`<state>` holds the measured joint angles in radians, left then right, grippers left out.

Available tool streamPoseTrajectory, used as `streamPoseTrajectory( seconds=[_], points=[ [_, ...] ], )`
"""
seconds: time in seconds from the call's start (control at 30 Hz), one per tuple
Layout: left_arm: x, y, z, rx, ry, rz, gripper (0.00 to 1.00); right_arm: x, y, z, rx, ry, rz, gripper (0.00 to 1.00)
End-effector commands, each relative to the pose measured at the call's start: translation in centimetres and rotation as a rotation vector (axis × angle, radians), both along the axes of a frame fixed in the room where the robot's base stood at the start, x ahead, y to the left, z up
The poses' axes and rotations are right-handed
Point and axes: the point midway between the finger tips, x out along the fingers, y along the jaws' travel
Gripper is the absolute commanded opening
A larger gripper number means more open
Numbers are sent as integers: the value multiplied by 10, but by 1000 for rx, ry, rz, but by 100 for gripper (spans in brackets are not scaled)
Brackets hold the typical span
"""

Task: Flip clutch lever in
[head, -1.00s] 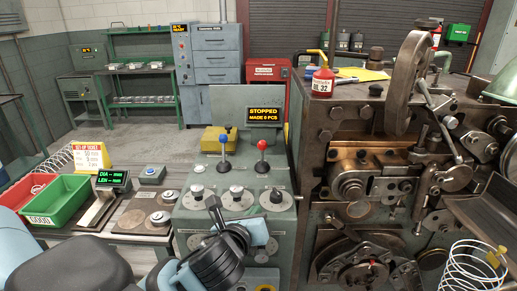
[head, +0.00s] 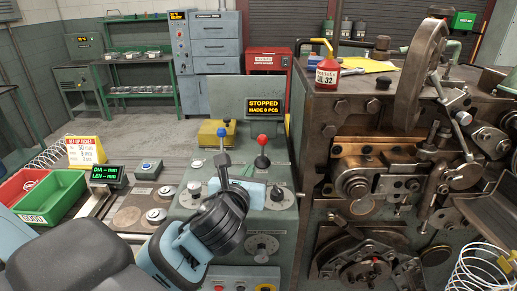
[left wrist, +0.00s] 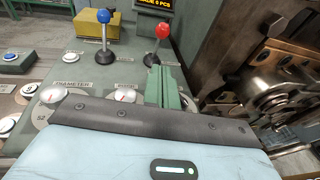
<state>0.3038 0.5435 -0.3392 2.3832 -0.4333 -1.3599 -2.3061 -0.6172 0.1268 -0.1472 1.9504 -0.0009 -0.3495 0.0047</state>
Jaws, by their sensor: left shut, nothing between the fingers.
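Two levers stand on the green control panel (head: 180,232): one with a blue knob (head: 222,132) and one with a red knob (head: 262,140). I cannot read which is the clutch lever. Both are upright; they also show in the left wrist view, blue (left wrist: 103,17) and red (left wrist: 162,31). My left gripper (head: 221,160) is shut and empty, just in front of the levers. In the head view its tip covers the foot of the blue lever. In the left wrist view its fingers (left wrist: 162,72) point toward the red lever's base. My right gripper is not in view.
A display (head: 265,107) behind the levers reads STOPPED. The large coiler machine (head: 345,130) stands close on the right. Dials (head: 278,195) sit on the panel. A red tray and a green tray (head: 52,197) lie at the left.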

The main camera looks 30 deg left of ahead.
Motion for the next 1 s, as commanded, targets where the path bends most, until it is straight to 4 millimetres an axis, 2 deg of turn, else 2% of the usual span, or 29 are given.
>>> streamPoseTrajectory(
  seconds=[0.43, 0.6, 0.8, 1.0],
  points=[
    [76, 28, -14, -3, 1, 1, 0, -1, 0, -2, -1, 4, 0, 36],
    [98, 36, -9, -5, -2, 1, 0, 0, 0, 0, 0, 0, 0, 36],
    [111, 41, -7, -3, -1, 0, 0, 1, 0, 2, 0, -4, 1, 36],
    [113, 42, -8, -3, 0, -2, 0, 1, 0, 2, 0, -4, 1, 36]
  ],
)
